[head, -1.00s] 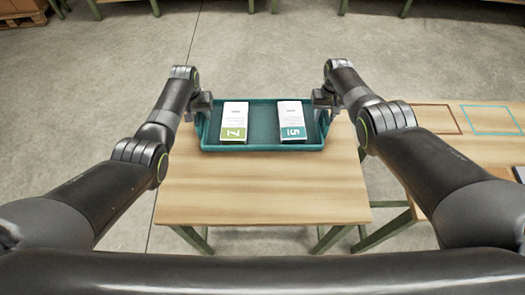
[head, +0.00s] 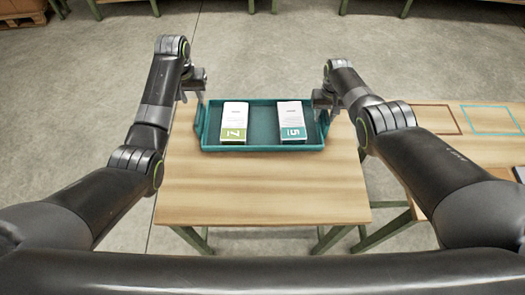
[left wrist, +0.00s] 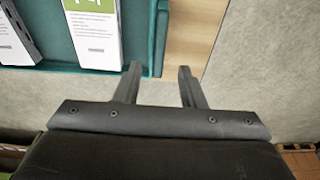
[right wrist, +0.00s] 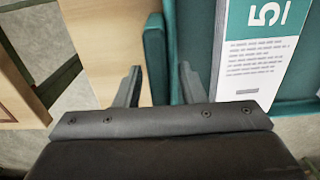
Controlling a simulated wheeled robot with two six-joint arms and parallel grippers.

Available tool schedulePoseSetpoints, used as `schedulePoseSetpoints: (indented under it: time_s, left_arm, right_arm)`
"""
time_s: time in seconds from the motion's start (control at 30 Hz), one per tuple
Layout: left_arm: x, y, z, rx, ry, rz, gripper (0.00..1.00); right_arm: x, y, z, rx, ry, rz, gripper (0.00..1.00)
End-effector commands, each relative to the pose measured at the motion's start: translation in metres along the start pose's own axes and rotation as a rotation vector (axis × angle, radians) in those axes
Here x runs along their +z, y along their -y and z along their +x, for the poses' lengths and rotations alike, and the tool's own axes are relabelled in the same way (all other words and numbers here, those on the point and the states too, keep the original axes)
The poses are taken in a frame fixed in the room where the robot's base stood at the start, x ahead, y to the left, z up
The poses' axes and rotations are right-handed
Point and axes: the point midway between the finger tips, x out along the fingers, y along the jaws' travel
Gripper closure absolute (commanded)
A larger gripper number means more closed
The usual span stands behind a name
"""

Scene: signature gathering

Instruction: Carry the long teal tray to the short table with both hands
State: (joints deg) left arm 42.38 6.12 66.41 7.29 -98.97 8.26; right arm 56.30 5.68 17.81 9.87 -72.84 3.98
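The long teal tray (head: 262,146) lies on a wooden table and carries two white card stacks: a green-marked 7 (head: 234,118) and a teal-marked 5 (head: 291,117). My left gripper (head: 201,90) is open and empty, raised off the tray's far left corner. In the left wrist view its fingers (left wrist: 157,72) are apart with nothing between them, and the tray's rim (left wrist: 100,69) lies beyond. My right gripper (head: 324,108) is at the tray's right end. In the right wrist view its open fingers (right wrist: 160,75) stand either side of the teal end handle (right wrist: 155,55), with gaps visible.
The wooden table (head: 262,190) has clear room in front of the tray. Another wooden surface (head: 445,150) with brown and teal outlined rectangles (head: 492,120) stands to the right. Other table legs and a pallet (head: 22,12) are at the back.

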Motion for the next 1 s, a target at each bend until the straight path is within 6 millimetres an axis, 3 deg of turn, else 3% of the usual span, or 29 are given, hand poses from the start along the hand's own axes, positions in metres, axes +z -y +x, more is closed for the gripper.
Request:
schedulePoseSetpoints:
  time_s: [0.2,0.57,1.0]
  left_arm:
    - [0.0,0.0,-0.013,0.0,0.0,0.0,0.64]
    - [0.0,0.0,-0.013,0.0,0.0,0.0,0.64]
    - [0.0,0.0,-0.013,0.0,0.0,0.0,0.64]
  right_arm:
    - [0.0,0.0,-0.001,0.0,0.0,0.0,0.64]
    - [-0.001,0.0,-0.021,-0.001,-0.002,-0.001,0.64]
    - [-0.001,0.0,-0.081,0.0,-0.004,0.0,0.64]
